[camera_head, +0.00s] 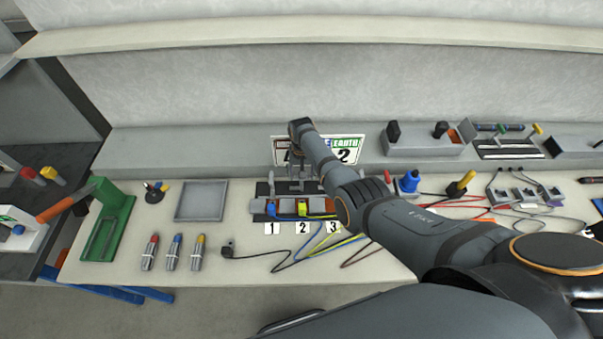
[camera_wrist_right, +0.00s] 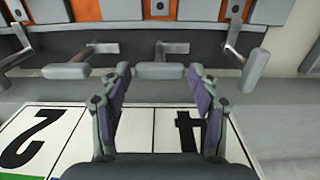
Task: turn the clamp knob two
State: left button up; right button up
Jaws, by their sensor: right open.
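The clamp fixture (camera_head: 262,205) stands on the workbench behind labels 1, 2 and 3. In the right wrist view its several grey crank-shaped clamp knobs show in a row. The middle one, apparently clamp knob two (camera_wrist_right: 160,70), lies between and just beyond my right gripper's fingertips (camera_wrist_right: 158,80). The fingers are open, one on each side of it, and no contact shows. The neighbouring knobs are to the left (camera_wrist_right: 66,70) and right (camera_wrist_right: 254,70). In the head view my right gripper (camera_head: 301,184) is above the rear of the fixture, where my arm partly hides it. My left gripper is not in view.
A numbered sign board (camera_head: 347,150) stands close behind the fixture, beneath my right gripper in the wrist view. A grey tray (camera_head: 201,201), a green stand (camera_head: 108,222) and several coloured plugs (camera_head: 174,252) are to the left. Loose cables (camera_head: 285,262) lie in front.

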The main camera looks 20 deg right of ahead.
notch_tip(320, 180, up, 12)
dwell(0.4)
dwell(0.4)
